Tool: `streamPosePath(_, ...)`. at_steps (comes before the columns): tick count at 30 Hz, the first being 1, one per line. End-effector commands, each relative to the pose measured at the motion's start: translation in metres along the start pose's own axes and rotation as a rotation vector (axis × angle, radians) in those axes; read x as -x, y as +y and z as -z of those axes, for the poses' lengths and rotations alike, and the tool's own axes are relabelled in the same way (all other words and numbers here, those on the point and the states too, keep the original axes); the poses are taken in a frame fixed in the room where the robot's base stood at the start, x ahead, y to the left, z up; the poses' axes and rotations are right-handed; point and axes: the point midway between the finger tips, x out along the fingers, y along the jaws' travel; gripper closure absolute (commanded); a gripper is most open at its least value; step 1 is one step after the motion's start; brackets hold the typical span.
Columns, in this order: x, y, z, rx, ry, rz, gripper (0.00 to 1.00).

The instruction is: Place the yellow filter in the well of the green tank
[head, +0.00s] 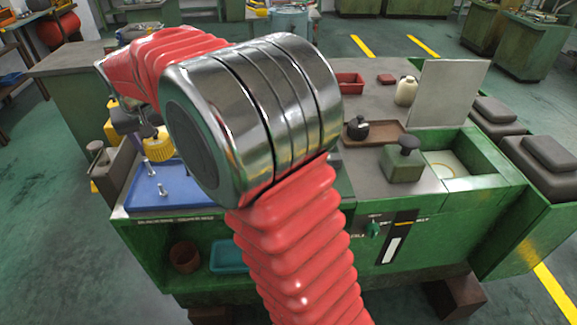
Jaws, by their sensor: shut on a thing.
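The yellow filter (159,149) is at the left, just above or at the back edge of the blue tray. My gripper (148,131) is small and dark, at the end of my arm, and is shut on the top of the filter. My arm's large metal joint hides the space just right of it. The green tank (487,158) is at the right of the bench, with an open, pale well (449,165) in its top. A round ring shows on the well's floor. The gripper is far left of the well.
The blue tray (140,197) holds several bolts. Another yellow item (111,132) stands behind the gripper. A dark-knobbed green block (402,163), a brown tray (372,139) with a black pot, a cream jug (406,91) and an upright grey panel (446,93) surround the well's left and back.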

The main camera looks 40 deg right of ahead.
Motion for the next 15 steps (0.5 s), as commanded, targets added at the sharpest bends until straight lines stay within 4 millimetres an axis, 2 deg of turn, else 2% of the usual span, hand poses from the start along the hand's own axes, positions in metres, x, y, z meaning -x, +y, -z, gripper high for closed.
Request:
streamPosePath(10, 0.002, -0.013, -0.004, 0.023, 0.001, 0.010, 0.73)
streamPosePath(15, 0.003, -0.003, -0.004, 0.020, -0.001, 0.009, 0.73)
